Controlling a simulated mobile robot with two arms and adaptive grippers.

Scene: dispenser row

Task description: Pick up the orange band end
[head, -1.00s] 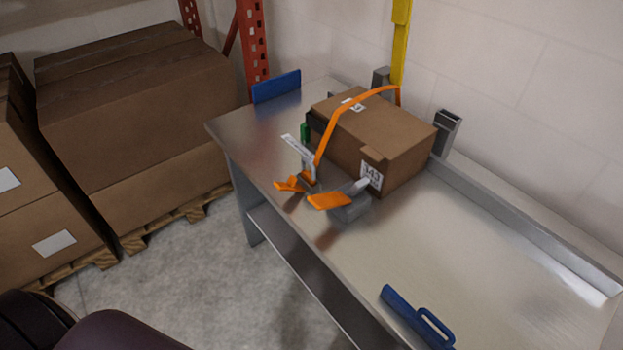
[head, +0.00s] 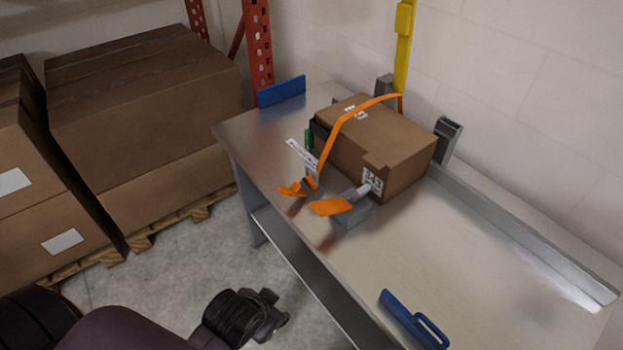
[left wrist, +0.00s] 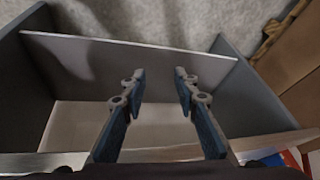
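An orange band (head: 345,121) runs over the brown box (head: 386,148) on the metal table and down its front left side. An orange band end (head: 292,188) lies near the table's front edge, left of a grey tool with an orange handle (head: 331,207). I cannot tell exactly how the end joins the strap. My left gripper (head: 276,309) is low in front of the table, well apart from the band. In the left wrist view, its two blue-padded fingers (left wrist: 159,82) are apart with nothing between them. My right gripper is in neither view.
The metal table (head: 470,260) has an open lower shelf, also seen in the left wrist view (left wrist: 110,120). A blue-handled tool (head: 412,318) lies at its front, and a blue panel (head: 281,91) stands at its left end. Large boxes on pallets (head: 140,120) stand left.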

